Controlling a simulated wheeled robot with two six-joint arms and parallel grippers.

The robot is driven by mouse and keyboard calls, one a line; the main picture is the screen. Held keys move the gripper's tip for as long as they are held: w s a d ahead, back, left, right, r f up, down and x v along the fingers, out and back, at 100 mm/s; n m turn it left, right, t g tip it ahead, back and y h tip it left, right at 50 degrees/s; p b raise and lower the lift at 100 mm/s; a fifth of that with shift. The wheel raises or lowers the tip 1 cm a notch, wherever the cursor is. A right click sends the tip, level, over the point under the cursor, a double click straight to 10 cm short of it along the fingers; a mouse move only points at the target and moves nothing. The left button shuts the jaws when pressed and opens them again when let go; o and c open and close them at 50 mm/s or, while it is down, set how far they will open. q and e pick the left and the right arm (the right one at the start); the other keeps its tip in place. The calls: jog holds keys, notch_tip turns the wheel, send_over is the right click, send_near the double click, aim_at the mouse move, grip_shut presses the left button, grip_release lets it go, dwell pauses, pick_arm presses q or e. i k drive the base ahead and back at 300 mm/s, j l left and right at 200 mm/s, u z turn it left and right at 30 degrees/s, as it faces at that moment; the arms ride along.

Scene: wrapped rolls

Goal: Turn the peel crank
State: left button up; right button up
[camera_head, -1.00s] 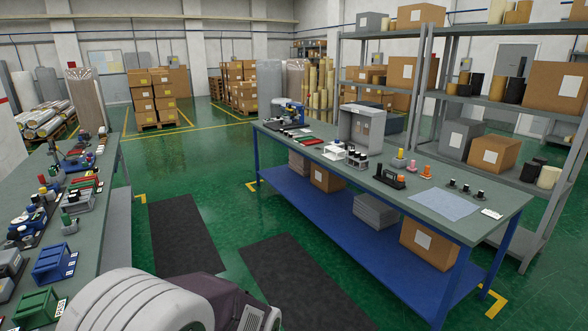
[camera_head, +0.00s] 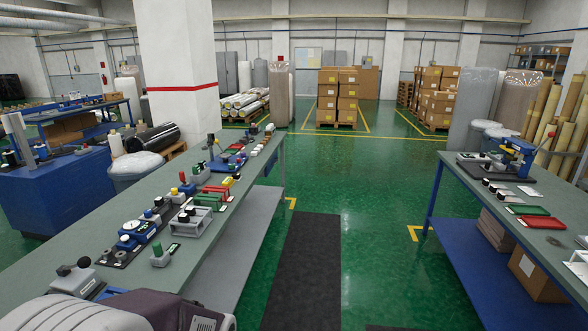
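I cannot make out for certain which part is the peel crank. The long left bench (camera_head: 222,262) carries several small devices with knobs and handles. Among them are a blue device with round dials (camera_head: 136,234), a grey device with black knobs (camera_head: 187,220) and a small grey-green block with a knob (camera_head: 160,255). A blue bench device (camera_head: 517,152) stands on the right bench (camera_head: 459,189). Neither gripper is in view; only a white and dark purple part of mine shows at the lower left.
A dark floor mat (camera_head: 303,270) lies in the green aisle between the benches. Stacked cartons (camera_head: 337,97) stand on a pallet at the back. A white pillar (camera_head: 180,70) rises behind the left bench. A blue cabinet (camera_head: 48,190) stands at the far left.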

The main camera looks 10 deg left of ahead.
aim_at(181, 174)
jog(key=i+u, duration=0.15)
jog(key=i, duration=0.3)
jog(key=i+l+u, duration=0.1)
jog(key=i, duration=0.35)
jog(key=i+l+u, duration=0.15)
jog(key=i, duration=0.3)
jog(key=i+l+u, duration=0.15)
jog(key=i, duration=0.3)
jog(key=i+l+u, duration=0.1)
jog(key=i+l, duration=0.15)
jog(key=i, duration=0.15)
